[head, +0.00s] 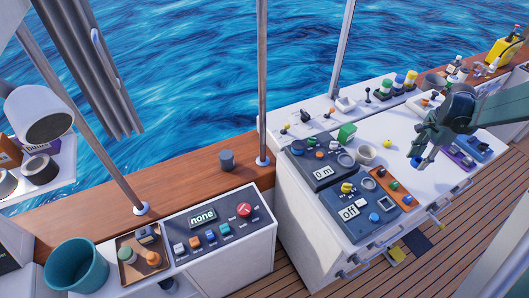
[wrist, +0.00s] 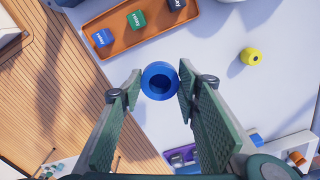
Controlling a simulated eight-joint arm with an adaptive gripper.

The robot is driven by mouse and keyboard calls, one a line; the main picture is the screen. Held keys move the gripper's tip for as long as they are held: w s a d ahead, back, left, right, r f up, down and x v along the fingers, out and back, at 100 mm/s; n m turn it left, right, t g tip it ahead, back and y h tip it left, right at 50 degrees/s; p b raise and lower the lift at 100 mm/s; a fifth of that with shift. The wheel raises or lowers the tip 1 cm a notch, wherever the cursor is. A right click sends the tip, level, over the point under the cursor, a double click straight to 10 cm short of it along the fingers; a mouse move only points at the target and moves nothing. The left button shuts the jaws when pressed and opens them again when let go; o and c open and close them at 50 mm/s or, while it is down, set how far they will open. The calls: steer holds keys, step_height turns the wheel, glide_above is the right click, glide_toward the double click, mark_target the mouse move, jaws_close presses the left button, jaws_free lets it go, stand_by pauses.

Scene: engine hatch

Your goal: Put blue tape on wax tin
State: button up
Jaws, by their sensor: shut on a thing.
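My gripper (head: 420,153) is over the white counter at the right in the head view. In the wrist view my gripper (wrist: 159,88) is shut on the blue tape (wrist: 160,67), a small blue ring held between the fingertips. The ring's dark hole faces the wrist camera. The counter shows beneath it, and the height of the ring above it is hard to tell. I cannot make out which thing is the wax tin; several round containers show in the head view, too small to read.
An orange tray (wrist: 78,36) with small labelled blocks lies near the gripper. A yellow round piece (wrist: 251,56) stands on the counter (wrist: 215,100). Bottles crowd the far right.

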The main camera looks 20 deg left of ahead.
mark_target(226, 155)
steer(key=a+n, duration=0.2)
steer(key=a, duration=0.6)
steer(key=a+n+b, duration=0.1)
steer(key=a+n, duration=0.1)
steer(key=a, duration=0.6)
steer(key=a+n+b, duration=0.1)
steer(key=a+n, duration=0.1)
steer(key=a, duration=0.6)
steer(key=shift+a+f, duration=0.2)
steer(key=shift+a, duration=0.2)
steer(key=a+n, duration=0.1)
steer(key=a, duration=0.2)
steer(key=s+a+n+b, duration=0.1)
steer(key=a, duration=0.3)
steer(key=s+a+n, duration=0.1)
steer(key=a, duration=0.3)
steer(key=shift+s+f+b, duration=0.1)
steer(key=shift+s+b, duration=0.1)
steer(key=shift+b, duration=0.1)
steer(key=s+a+n+b, duration=0.1)
steer(key=s+a+n, duration=0.4)
steer(key=a, duration=1)
steer(key=a+f+n+p, duration=0.3)
steer(key=a+p, duration=0.1)
steer(key=a, duration=2.5)
steer(key=shift+s+a+n, duration=0.25)
steer(key=shift+s+n, duration=0.1)
steer(key=shift+n, duration=0.05)
steer(key=shift+f, duration=0.1)
